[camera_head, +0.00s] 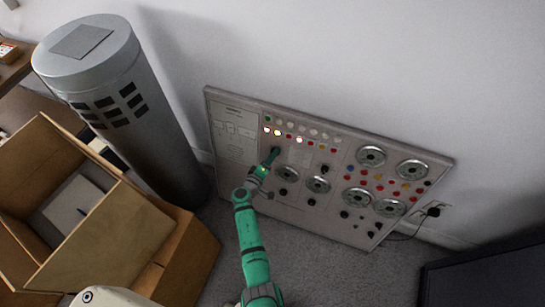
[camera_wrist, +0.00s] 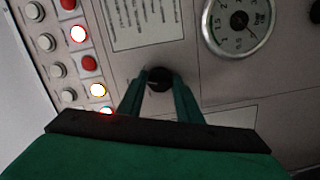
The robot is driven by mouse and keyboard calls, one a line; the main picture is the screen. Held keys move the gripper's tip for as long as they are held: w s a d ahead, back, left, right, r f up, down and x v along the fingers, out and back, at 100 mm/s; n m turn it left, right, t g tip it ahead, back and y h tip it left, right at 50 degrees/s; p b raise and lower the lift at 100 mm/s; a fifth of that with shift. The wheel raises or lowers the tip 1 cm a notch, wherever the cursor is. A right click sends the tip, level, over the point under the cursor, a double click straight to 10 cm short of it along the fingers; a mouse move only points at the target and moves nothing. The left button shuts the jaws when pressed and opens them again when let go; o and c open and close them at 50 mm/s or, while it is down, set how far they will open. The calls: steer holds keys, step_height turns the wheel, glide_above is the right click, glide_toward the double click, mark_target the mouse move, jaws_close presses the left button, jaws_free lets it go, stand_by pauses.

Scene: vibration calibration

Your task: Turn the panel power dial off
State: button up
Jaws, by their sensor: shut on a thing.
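The control panel (camera_head: 231,153) leans against the wall, with gauges, buttons and several lit lamps. My gripper (camera_head: 274,152) reaches its left part, below the row of lamps. In the wrist view my gripper (camera_wrist: 160,82) has its two green fingers closed around a black dial (camera_wrist: 159,77). The dial sits between the lamp columns and a round gauge (camera_wrist: 237,25). Red and white lamps are lit in the wrist view. The gripper hides the dial in the head view, and its pointer setting cannot be made out.
A grey cylinder (camera_head: 155,130) stands left of the panel. Open cardboard boxes (camera_head: 115,240) are at the lower left. A black plug (camera_head: 433,211) with a cable is in a wall outlet at the right. Grey carpet (camera_head: 330,270) in front of the panel is clear.

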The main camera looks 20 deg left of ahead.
steer(key=n+t, duration=0.1)
steer(key=n, duration=1.1)
steer(key=shift+f+n, duration=0.1)
steer(key=shift+n, duration=0.3)
stand_by(0.3)
steer(key=o, duration=1)
steer(key=s, duration=0.3)
steer(key=s+r, duration=0.1)
steer(key=s, duration=0.3)
steer(key=s+a, duration=0.1)
steer(key=s, duration=0.2)
steer(key=shift+s+r, duration=0.15)
steer(key=shift+s, duration=0.2)
